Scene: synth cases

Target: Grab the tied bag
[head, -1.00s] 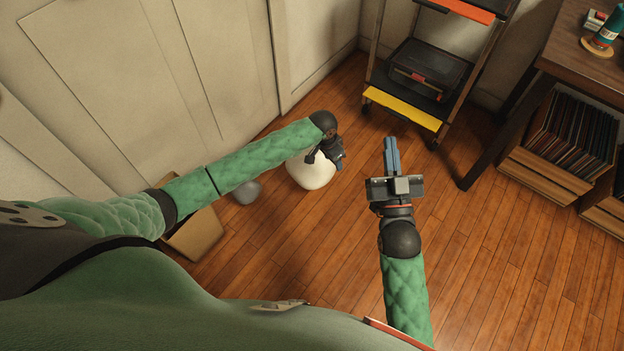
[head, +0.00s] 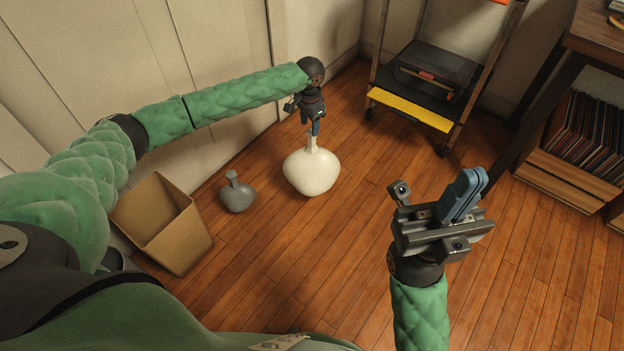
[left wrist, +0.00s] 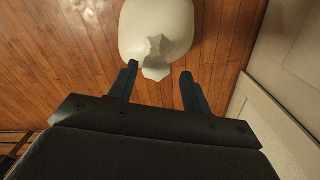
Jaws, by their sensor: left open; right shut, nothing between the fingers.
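A white tied bag (head: 312,174) stands upright on the wooden floor, its narrow tied neck pointing up. My left gripper (head: 312,128) is directly above it, pointing down at the neck. In the left wrist view my left gripper (left wrist: 160,82) is open, its two fingers apart, with the neck of the white bag (left wrist: 157,30) near the gap between the fingertips. I cannot tell whether a finger touches the neck. A smaller grey tied bag (head: 237,195) stands on the floor to the left. My right gripper (head: 470,182) is shut and empty, above the floor at the right.
An open cardboard-coloured bin (head: 190,236) stands left of the grey bag. A wheeled shelf cart (head: 412,108) with a yellow edge stands at the back. A desk and record crates (head: 560,190) are at the right. The floor between is clear.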

